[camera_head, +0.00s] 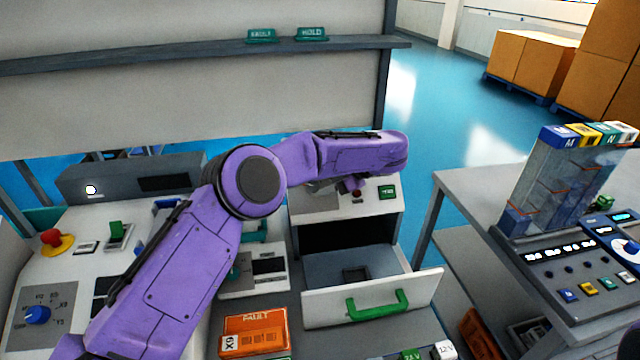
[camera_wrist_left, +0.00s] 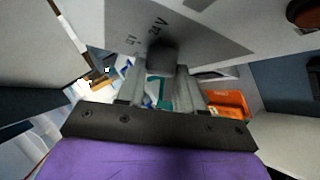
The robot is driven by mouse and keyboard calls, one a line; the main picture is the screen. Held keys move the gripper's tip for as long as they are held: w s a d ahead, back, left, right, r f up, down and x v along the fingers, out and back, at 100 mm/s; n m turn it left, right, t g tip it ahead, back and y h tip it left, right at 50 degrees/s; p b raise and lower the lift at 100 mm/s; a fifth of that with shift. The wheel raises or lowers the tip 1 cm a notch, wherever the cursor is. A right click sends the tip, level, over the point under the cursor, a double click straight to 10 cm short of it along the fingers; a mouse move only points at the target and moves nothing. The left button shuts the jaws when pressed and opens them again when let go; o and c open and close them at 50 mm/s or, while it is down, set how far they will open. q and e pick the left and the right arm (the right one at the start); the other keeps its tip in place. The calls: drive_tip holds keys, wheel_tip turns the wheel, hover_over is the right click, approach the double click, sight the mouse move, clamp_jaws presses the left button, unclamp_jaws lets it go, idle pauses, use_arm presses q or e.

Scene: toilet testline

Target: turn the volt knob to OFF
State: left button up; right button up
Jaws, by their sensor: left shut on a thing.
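The volt knob (camera_wrist_left: 162,54) is a small dark knob on a grey dial plate (camera_wrist_left: 205,30) in the left wrist view. A "24 V" mark is printed beside it, with another mark partly readable. My left gripper (camera_wrist_left: 162,72) is shut on the knob, one grey finger on each side. Which mark the knob points to cannot be told. In the head view my purple left arm reaches over the tester with the open drawer, hiding the fingers and most of its panel (camera_head: 340,207). My right gripper is not in view.
Below the panel, a drawer (camera_head: 425,297) with a green handle (camera_head: 377,305) stands open. An orange FAULT box (camera_head: 255,332) lies left of it. A red button (camera_head: 51,237) and blue knob (camera_head: 37,314) are at the left. A right-hand table holds a control box (camera_head: 570,262).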

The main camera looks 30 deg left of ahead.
use_arm(q)
drive_tip(key=o, duration=1)
drive_tip(key=shift+o, duration=0.2)
drive_tip(key=shift+d+r, duration=0.15)
drive_tip(key=shift+d, duration=0.05)
drive_tip(key=p+v, duration=0.1)
drive_tip(key=v, duration=0.9)
drive_tip(key=shift+p, duration=0.4)
drive_tip(key=shift+w, duration=0.15)
